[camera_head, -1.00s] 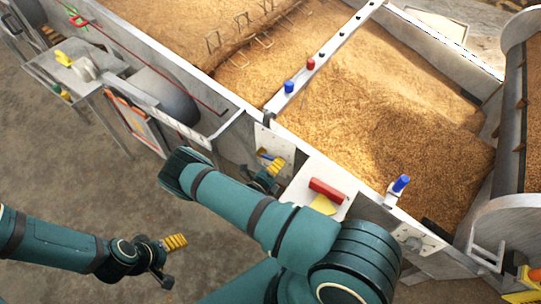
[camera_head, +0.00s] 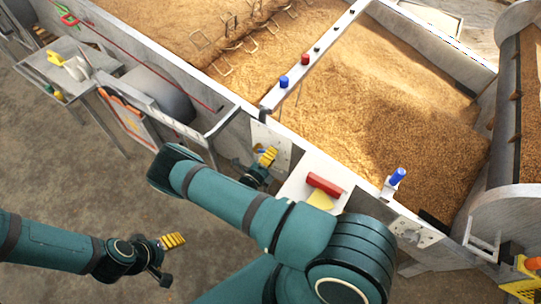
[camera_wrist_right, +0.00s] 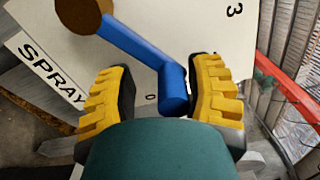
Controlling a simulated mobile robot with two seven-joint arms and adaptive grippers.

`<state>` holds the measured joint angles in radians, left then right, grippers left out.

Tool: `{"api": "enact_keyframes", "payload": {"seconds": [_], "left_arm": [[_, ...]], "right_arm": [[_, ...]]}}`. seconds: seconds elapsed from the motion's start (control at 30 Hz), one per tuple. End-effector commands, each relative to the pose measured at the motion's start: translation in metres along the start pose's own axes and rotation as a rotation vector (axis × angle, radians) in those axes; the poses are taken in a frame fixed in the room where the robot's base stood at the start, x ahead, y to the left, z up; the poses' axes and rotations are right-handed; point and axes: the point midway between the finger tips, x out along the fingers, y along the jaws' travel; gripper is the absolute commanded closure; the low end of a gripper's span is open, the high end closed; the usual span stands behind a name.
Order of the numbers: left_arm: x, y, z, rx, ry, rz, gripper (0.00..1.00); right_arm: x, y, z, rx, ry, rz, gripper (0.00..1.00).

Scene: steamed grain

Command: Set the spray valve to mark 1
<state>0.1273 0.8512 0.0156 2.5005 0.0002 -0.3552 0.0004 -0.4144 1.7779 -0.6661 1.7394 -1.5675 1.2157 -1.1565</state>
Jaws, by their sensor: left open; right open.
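The spray valve has a blue handle (camera_wrist_right: 140,48) running from a brown hub (camera_wrist_right: 78,14) to a bent end between my right gripper's yellow fingers in the right wrist view. Its white plate (camera_wrist_right: 185,22) carries the word SPRAY, a 3 at upper right and a small 0 near the handle's bent end. No mark 1 is seen. My right gripper (camera_wrist_right: 162,92) is open around the handle end, whose tip lies close to the right finger. In the head view, the plate (camera_head: 283,139) is on the wall beyond this gripper (camera_head: 262,165). My left gripper (camera_head: 166,258) is open and empty over the ground.
A white panel with a red block (camera_head: 325,184) and a yellow piece (camera_head: 320,200) is right of the valve. A blue-topped post (camera_head: 397,176) stands further right. Grain (camera_head: 390,120) fills the bin behind the wall. Ground at lower left is clear.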

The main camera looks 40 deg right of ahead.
Motion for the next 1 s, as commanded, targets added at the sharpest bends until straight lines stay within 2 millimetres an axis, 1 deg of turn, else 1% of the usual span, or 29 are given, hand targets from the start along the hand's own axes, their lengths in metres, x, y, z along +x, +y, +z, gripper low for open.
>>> {"api": "enact_keyframes", "payload": {"seconds": [0.17, 0.5, 0.6, 0.7, 0.8, 1.0], "left_arm": [[0.000, 0.000, 0.000, 0.000, 0.000, 0.000, 0.28], [0.000, 0.000, 0.000, 0.000, 0.000, 0.000, 0.28], [0.000, 0.000, 0.000, 0.000, 0.000, 0.000, 0.28], [0.000, 0.000, 0.000, 0.000, 0.000, 0.000, 0.28], [0.000, 0.000, 0.000, 0.000, 0.000, 0.000, 0.28], [0.000, 0.000, 0.000, 0.000, 0.000, 0.000, 0.28]], "right_arm": [[-0.016, 0.000, 0.000, -0.001, -0.001, 0.001, 0.48], [-0.084, 0.000, 0.002, 0.000, -0.006, 0.002, 0.48], [-0.100, 0.000, 0.002, 0.000, -0.005, 0.003, 0.48], [-0.111, 0.000, 0.002, 0.001, -0.005, 0.001, 0.48], [-0.118, 0.000, 0.002, 0.002, -0.005, 0.002, 0.48], [-0.121, 0.000, 0.002, 0.001, -0.004, 0.001, 0.48]]}}
